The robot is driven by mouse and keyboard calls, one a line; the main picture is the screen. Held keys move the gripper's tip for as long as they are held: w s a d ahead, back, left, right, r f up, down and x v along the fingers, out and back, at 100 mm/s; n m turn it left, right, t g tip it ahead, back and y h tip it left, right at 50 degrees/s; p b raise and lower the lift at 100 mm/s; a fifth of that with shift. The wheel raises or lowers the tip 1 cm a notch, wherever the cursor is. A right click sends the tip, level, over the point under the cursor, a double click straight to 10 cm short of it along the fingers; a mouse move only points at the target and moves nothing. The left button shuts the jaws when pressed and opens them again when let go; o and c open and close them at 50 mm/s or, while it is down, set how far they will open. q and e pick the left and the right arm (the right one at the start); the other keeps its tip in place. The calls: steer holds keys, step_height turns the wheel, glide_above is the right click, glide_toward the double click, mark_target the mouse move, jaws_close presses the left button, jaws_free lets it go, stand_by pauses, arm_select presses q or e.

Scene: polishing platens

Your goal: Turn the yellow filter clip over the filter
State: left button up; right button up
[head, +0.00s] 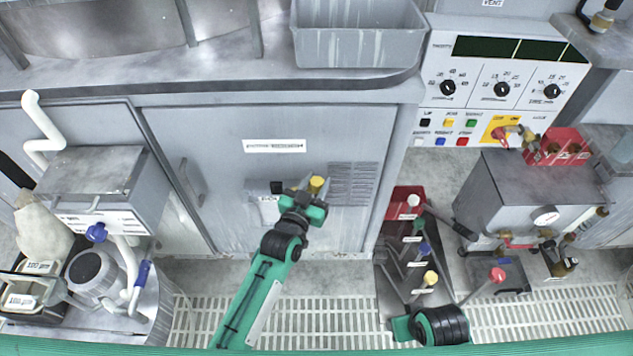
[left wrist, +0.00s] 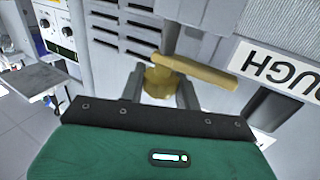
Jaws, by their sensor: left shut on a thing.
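The yellow filter clip (head: 316,185) is on the front of the grey cabinet. In the left wrist view its yellow bar (left wrist: 208,72) sticks out to the right from a round yellow hub (left wrist: 160,80). My left gripper (head: 311,188) is at the clip. In the left wrist view its two fingers (left wrist: 161,88) stand on either side of the hub, shut on the clip. A grey vertical post (left wrist: 172,38) shows behind the bar. I cannot tell clearly which part is the filter.
The grey cabinet (head: 230,165) has a vent grille right of the clip and a small label (head: 268,199) left of it. A sign ending in "OUGH" (left wrist: 285,70) is close on the right in the wrist view. A lever stand (head: 385,280) is at lower right.

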arm_select(q)
steer(key=shift+m+h, duration=0.3)
steer(key=shift+h, duration=0.1)
arm_select(e)
steer(key=shift+f, duration=0.45)
steer(key=shift+w+r, duration=0.1)
arm_select(q)
steer(key=o, duration=1)
steer(key=shift+c, duration=0.2)
steer(key=v, duration=1.4)
steer(key=shift+r+p, duration=0.2)
steer(key=shift+p, duration=0.2)
arm_select(e)
steer(key=shift+w+f, duration=0.1)
steer(key=shift+f, duration=0.65)
